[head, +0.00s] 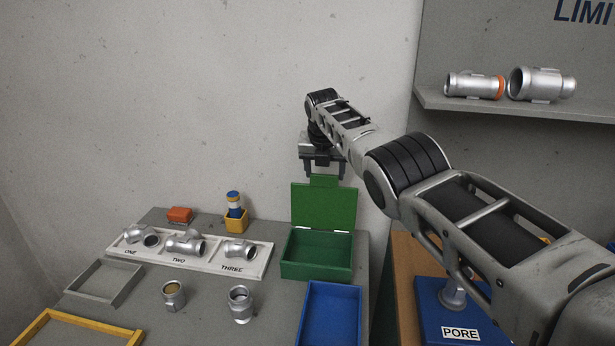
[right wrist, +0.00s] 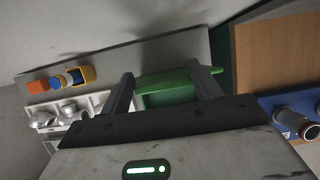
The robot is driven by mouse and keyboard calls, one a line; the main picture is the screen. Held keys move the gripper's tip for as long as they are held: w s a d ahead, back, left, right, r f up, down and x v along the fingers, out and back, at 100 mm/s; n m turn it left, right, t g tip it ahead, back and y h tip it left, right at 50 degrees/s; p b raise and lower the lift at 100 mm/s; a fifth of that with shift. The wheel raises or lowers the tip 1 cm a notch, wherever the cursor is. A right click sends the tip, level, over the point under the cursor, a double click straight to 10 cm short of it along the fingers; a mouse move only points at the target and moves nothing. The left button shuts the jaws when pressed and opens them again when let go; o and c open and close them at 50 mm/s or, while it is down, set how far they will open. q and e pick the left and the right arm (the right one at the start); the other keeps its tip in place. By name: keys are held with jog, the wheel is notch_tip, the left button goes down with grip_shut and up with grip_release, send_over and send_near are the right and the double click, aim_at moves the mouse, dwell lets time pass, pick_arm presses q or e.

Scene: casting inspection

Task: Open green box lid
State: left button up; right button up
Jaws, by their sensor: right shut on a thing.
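The green box (head: 316,268) stands at the right end of the grey table, and its inside looks empty. Its green lid (head: 323,206) is raised, standing up roughly vertical at the back of the box. My right gripper (head: 322,172) is at the lid's top edge, with its fingers at the tab there. In the right wrist view my right gripper (right wrist: 162,76) has the green lid (right wrist: 172,75) between its fingers, and it is shut on it. My left gripper is in neither view.
A blue tray (head: 307,315) lies in front of the box. A white rack (head: 212,267) with castings marked ONE, TWO, THREE is to the left. Two loose castings stand in front of the rack. A blue box marked PORE (head: 430,325) is at right.

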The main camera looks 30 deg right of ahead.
jog(key=shift+w+d, duration=0.2)
jog(key=shift+d, duration=0.05)
jog(key=o, duration=1.4)
jog(key=shift+a+r, duration=0.1)
